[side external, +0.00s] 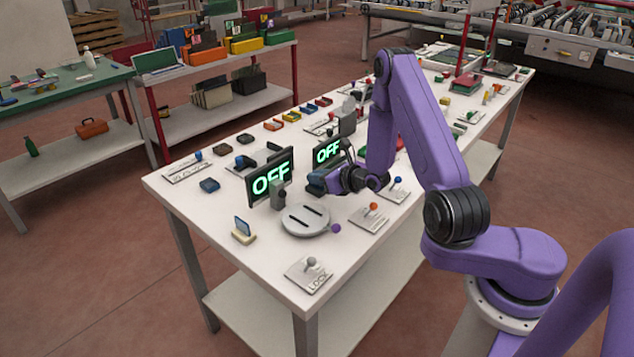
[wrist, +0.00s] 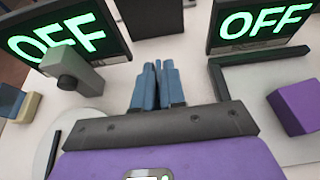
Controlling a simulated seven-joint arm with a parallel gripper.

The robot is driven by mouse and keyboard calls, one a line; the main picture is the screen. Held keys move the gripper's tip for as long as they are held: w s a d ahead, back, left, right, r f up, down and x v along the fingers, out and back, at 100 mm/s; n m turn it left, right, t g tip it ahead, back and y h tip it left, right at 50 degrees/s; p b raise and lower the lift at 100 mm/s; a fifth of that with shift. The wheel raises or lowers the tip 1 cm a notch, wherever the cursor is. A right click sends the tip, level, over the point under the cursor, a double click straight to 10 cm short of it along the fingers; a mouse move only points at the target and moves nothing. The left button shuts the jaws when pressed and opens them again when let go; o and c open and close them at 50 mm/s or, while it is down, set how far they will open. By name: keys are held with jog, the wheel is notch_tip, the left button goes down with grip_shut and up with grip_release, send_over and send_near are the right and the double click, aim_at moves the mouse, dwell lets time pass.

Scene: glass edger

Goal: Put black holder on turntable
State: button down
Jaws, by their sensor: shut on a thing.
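My gripper (side external: 318,180) is low over the table, behind the turntable. Its blue fingers (wrist: 158,68) are close together in the wrist view. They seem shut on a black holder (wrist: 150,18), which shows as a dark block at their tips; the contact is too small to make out. The turntable (side external: 305,219) is a round grey disc with two dark slots and nothing on it. Part of it shows at lower left in the wrist view (wrist: 78,130). My gripper is apart from the turntable.
Two OFF signs stand left (side external: 271,178) and behind (side external: 328,150) my gripper. A grey post (side external: 278,194) stands at the turntable's back edge. A cream stand (side external: 243,236) is to its left. Lever plates (side external: 370,218) lie to the right. The front of the table is mostly clear.

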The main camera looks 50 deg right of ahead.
jog(key=shift+r, duration=0.15)
jog(key=shift+r, duration=0.6)
notch_tip(320, 180, up, 2)
jog(key=shift+s, duration=0.1)
jog(key=shift+s+a+r, duration=1.35)
jog(key=shift+s+r, duration=3.35)
jog(key=shift+s, duration=1.95)
jog(key=w+a+r+n+y, duration=0.3)
jog(key=w+a+r+y, duration=0.1)
jog(key=a, duration=0.3)
jog(key=shift+w+a+r+g, duration=0.3)
jog(key=shift+a+r+g, duration=0.1)
jog(key=shift+r, duration=0.35)
jog(key=shift+n, duration=0.3)
